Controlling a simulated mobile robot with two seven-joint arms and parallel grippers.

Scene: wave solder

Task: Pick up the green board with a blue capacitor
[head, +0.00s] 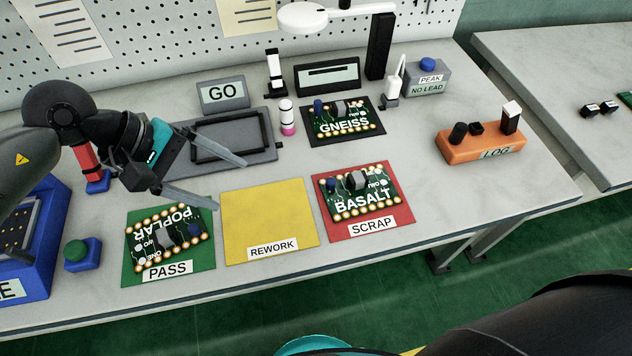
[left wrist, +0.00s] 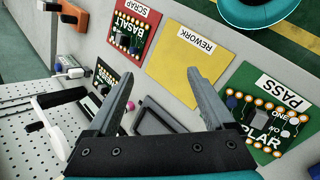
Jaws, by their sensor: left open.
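Three green boards show, each with a dark blue capacitor. The POPLAR board (head: 163,237) lies on the green PASS mat (head: 204,277). The BASALT board (head: 360,191) lies on the red SCRAP mat (head: 330,230). The GNEISS board (head: 344,118) sits on a black holder (head: 345,139) at the back. My left gripper (head: 231,185) is open and empty, above the table between the grey fixture and the yellow REWORK mat (head: 268,220). In the left wrist view its fingers (left wrist: 160,72) point toward the REWORK mat, with the POPLAR board (left wrist: 262,120) to the right. My right gripper is out of view.
A grey fixture with a dark frame (head: 233,154) lies behind the left gripper. A pink-based bottle (head: 288,118) stands beside it. An orange LOG box (head: 480,141) is at right. Table between SCRAP and LOG is clear.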

